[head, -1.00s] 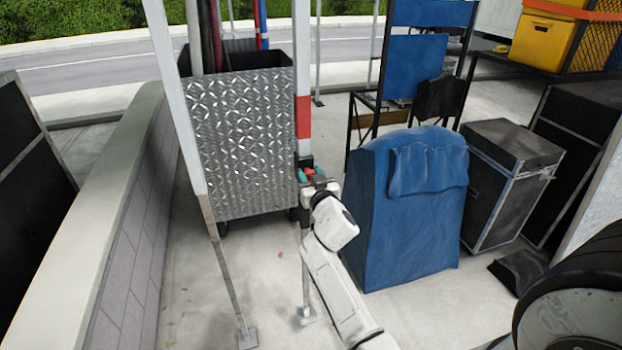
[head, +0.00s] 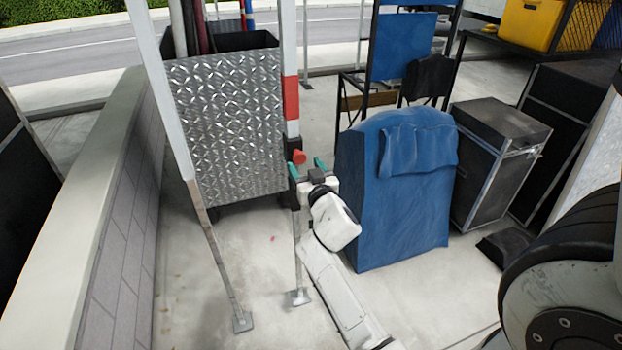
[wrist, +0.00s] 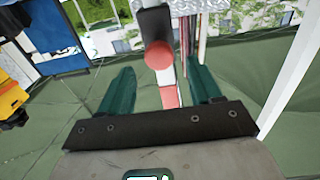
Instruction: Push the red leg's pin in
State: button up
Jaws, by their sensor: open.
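The red leg is a pale post with a red band (head: 291,98) in the head view; the band also shows in the wrist view (wrist: 170,97). A red round-ended pin (head: 298,156) sticks out from the leg below the band. In the wrist view the red pin (wrist: 159,55) comes from a black collar (wrist: 154,22). My gripper (head: 307,167) has teal fingers spread on either side of the pin's line, with clear gaps. In the wrist view the open gripper (wrist: 160,72) is empty, and the pin's end lies around or just beyond the fingertips.
A diamond-plate metal bin (head: 225,125) stands left of the leg. A blue covered case (head: 400,210) is close on the right of my gripper. A second leg (head: 215,250) stands at left, near a low wall (head: 110,200). Bare floor lies between the two legs.

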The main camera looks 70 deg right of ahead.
jog(key=b+v, duration=0.1)
jog(key=v, duration=0.3)
jog(key=shift+s+a, duration=0.25)
jog(key=shift+a, duration=0.1)
jog(key=s+a+f+n+g+y, duration=0.1)
jog(key=a+f+n+g+y, duration=0.2)
jog(key=a+f, duration=0.45)
jog(key=s+a+f+n+g+y, duration=0.1)
jog(key=s+a+f+g+y, duration=0.1)
jog(key=a+f+y, duration=0.45)
jog(key=s+a+f+n+g+y, duration=0.2)
jog(key=s+a, duration=0.3)
jog(key=a, duration=0.3)
jog(key=s+a+f+n+g+y, duration=0.2)
jog(key=s+a, duration=0.3)
jog(key=a, duration=0.3)
jog(key=shift+a+f+n+g, duration=0.3)
jog(key=shift+f+n+g, duration=0.15)
jog(key=shift+n+g, duration=0.35)
